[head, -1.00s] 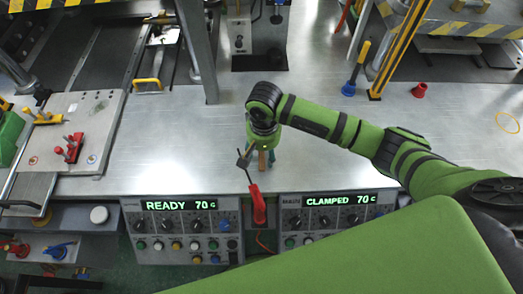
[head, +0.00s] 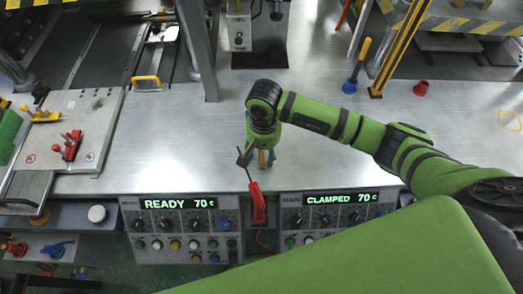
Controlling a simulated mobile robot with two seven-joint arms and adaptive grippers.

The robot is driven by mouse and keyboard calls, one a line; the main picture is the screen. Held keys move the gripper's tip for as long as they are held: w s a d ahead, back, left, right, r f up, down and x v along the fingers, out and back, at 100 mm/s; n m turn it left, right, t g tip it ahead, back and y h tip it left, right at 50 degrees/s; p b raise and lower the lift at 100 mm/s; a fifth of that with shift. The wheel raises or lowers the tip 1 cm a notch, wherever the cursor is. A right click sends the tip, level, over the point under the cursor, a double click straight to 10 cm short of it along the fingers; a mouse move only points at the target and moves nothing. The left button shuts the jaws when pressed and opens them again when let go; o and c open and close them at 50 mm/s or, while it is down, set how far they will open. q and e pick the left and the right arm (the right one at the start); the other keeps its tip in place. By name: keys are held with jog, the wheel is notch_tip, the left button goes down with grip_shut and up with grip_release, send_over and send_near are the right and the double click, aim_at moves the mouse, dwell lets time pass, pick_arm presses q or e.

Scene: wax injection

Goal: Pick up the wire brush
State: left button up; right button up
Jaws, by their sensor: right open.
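My right gripper (head: 262,156) points down at the bench near its front edge, in the middle of the head view. Its fingers are apart. A small brown, wood-coloured piece (head: 262,160) shows between or just behind the fingers. It may be part of the wire brush, but the gripper and wrist cover most of it. I cannot tell whether the fingers touch it. My left gripper is not in view.
A red-handled tool (head: 257,203) with a dark tip stands just in front of the gripper, between two control panels (head: 180,230) (head: 335,214). A yellow-and-blue tool (head: 356,66) and red cup (head: 420,88) stand at back right. The bench (head: 170,135) left of the gripper is clear.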

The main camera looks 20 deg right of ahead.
grip_shut()
jog(key=shift+r, duration=0.1)
dwell(0.3)
